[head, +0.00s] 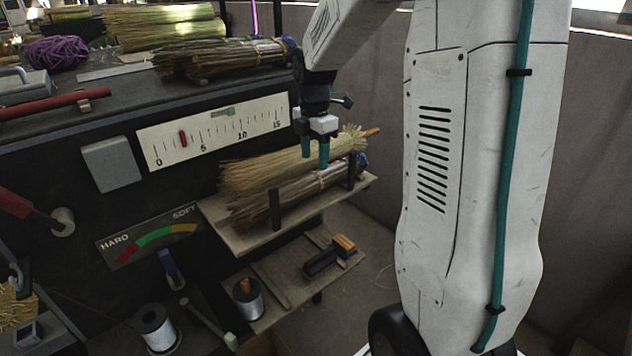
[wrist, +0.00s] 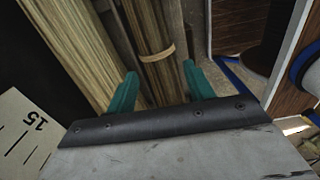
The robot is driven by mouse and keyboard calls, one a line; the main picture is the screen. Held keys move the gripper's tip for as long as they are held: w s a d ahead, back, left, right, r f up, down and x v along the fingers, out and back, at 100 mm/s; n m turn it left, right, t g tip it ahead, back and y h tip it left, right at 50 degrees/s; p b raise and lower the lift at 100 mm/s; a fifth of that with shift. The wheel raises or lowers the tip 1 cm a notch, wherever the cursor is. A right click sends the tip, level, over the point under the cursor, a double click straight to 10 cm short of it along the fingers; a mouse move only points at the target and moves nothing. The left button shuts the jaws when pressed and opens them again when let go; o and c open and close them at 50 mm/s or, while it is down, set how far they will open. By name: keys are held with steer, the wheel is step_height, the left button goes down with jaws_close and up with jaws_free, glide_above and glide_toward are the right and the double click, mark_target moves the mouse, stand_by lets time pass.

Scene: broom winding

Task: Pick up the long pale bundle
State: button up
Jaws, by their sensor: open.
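A long pale straw bundle (head: 262,169) lies on the small wooden shelf, at the back; it also shows left of my gripper in the wrist view (wrist: 72,45). A browner bundle (head: 285,194) with a tan band lies in front of it. My gripper (head: 315,160) points down over the shelf with its teal fingers open and empty. In the wrist view, the browner bundle (wrist: 153,30) runs between the fingertips (wrist: 159,78), and the pale bundle is outside the left finger. I cannot tell the exact height of the fingertips above the bundles.
Dark posts (head: 275,209) stand along the shelf's (head: 246,240) front edge. Another pale bundle (head: 165,28) and a brown one (head: 225,60) lie on the upper bench. A lower shelf holds a brush (head: 322,260) and a wire spool (head: 247,300). A scale panel (head: 215,130) is on the bench front.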

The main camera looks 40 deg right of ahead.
steer(key=shift+n, duration=0.3)
steer(key=f, duration=0.5)
steer(key=d+f, duration=0.1)
steer(key=f, duration=0.2)
steer(key=shift+w+f, duration=0.2)
steer(key=shift+w, duration=0.1)
steer(key=shift+a, duration=0.1)
steer(key=c, duration=0.7)
